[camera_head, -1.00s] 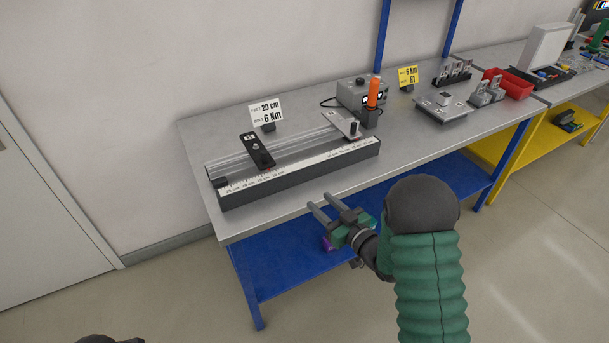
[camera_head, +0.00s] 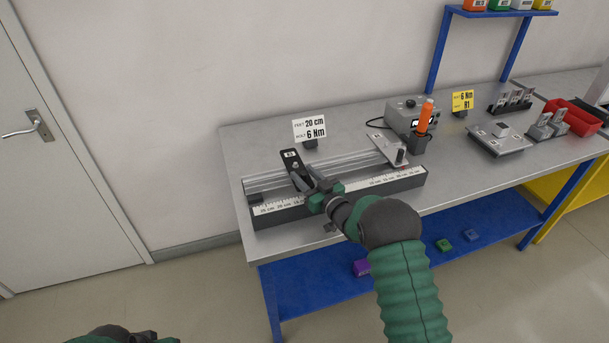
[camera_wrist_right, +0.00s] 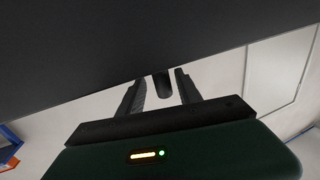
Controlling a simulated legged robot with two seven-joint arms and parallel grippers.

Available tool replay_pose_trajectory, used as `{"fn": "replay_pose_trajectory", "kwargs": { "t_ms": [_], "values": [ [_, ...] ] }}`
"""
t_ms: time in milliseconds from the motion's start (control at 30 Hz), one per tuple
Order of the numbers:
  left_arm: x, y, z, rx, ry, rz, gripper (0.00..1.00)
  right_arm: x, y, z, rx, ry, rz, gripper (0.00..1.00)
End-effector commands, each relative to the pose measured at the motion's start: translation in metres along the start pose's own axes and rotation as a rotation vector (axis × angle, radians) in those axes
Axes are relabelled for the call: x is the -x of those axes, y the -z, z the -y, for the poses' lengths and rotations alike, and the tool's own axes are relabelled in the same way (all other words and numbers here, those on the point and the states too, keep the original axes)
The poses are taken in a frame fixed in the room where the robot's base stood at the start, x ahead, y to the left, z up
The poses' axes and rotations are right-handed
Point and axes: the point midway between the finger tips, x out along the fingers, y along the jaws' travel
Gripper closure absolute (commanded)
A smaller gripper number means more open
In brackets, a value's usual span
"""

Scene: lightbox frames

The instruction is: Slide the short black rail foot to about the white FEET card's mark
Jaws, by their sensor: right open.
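The short black rail foot (camera_head: 291,158), with a small white label, lies across the clear rail towards the left of the grey scaled fixture (camera_head: 405,182). The white FEET card (camera_head: 309,123) behind it reads 20 cm and 6 Nm. My right gripper (camera_head: 312,180) is open at the foot's near end; contact cannot be told. In the right wrist view, a dark peg-like part (camera_wrist_right: 162,86) shows between the open fingers, below a large dark surface. My arm and gripper hide part of the scale. My left gripper (camera_head: 125,335) is partly cut off at the bottom left.
A grey plate foot (camera_head: 386,148) with a black knob sits towards the rail's right end. Behind it are an orange-handled driver (camera_head: 425,116) and a grey box (camera_head: 408,112). A yellow card (camera_head: 462,101) and red bin (camera_head: 572,117) stand further right.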

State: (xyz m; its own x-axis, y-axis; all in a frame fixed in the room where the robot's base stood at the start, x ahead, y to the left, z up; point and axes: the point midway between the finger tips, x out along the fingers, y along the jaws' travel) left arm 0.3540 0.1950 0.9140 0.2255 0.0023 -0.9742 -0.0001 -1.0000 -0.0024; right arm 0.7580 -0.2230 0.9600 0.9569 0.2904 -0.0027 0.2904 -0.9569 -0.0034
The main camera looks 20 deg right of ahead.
Motion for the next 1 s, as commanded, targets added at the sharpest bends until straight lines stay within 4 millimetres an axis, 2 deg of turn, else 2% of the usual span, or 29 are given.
{"fn": "replay_pose_trajectory", "kwargs": {
  "t_ms": [200, 500, 533, 1000],
  "values": [
    [0.0000, 0.0000, 0.0000, 0.000, 0.000, 0.000, 0.64, -0.0010, 0.0003, 0.0009, 0.000, 0.001, 0.000, 0.59],
    [0.0000, 0.0001, 0.0001, 0.000, 0.000, 0.000, 0.64, -0.0008, 0.0001, 0.0004, 0.000, 0.001, 0.000, 0.98],
    [0.0000, 0.0001, 0.0001, 0.000, 0.000, 0.000, 0.64, -0.0007, 0.0001, 0.0004, 0.000, 0.001, 0.000, 1.00],
    [0.0000, 0.0000, 0.0000, 0.000, 0.000, 0.000, 0.64, -0.0002, -0.0002, 0.0001, 0.000, 0.000, 0.000, 1.00]
  ]
}}
